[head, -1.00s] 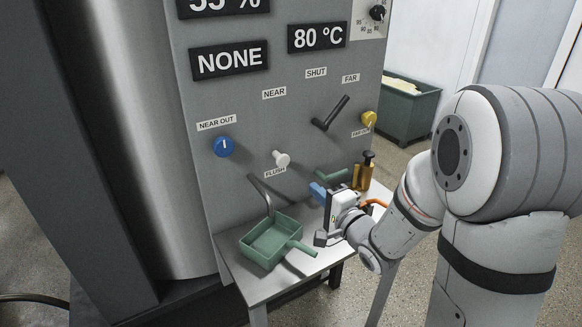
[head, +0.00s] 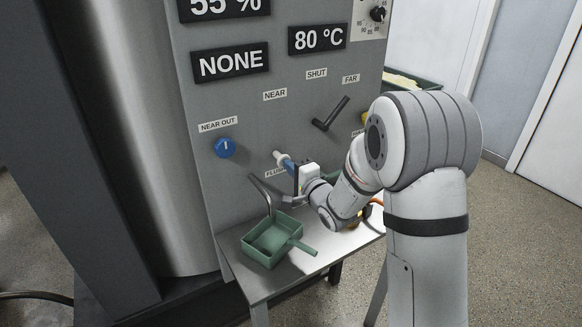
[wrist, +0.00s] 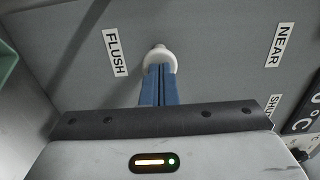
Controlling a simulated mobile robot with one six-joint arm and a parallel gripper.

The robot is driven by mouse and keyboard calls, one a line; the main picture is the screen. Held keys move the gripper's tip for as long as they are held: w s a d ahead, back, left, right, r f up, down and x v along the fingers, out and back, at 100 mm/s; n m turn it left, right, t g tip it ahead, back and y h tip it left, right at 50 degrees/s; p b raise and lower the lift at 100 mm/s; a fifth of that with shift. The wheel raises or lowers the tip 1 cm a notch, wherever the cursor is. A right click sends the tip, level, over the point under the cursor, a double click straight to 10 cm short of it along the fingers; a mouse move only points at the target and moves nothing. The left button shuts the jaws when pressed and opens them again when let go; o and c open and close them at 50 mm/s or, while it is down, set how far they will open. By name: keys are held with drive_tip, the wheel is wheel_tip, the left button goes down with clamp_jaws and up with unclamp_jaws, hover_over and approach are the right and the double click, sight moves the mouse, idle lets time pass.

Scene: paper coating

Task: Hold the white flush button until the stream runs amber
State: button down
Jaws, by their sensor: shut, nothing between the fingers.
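The white flush button (head: 279,157) sticks out from the grey panel, above the FLUSH label (head: 275,172). It also shows in the wrist view (wrist: 159,58), straight ahead of my fingers. My gripper (head: 287,162) is shut and empty, with its blue fingertips at the button's face. In the wrist view my gripper (wrist: 159,72) appears to meet the button's rim; whether the button is pressed in I cannot tell. The bent spout (head: 262,192) ends over the green tray (head: 290,226) on the small table. I see no stream from it.
A black lever (head: 331,114) sits up and right, under the SHUT label. The displays read NONE (head: 231,63) and 80 °C (head: 318,38). The table (head: 262,290) has an orange-handled item partly behind my arm.

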drive_tip(key=shift+b+x, duration=0.45)
drive_tip(key=shift+x, duration=0.4)
drive_tip(key=shift+r, duration=0.35)
idle(1.4)
drive_tip(key=b+v, duration=0.2)
drive_tip(key=v, duration=1.2)
drive_tip(key=shift+f, duration=0.3)
drive_tip(key=shift+d, duration=0.15)
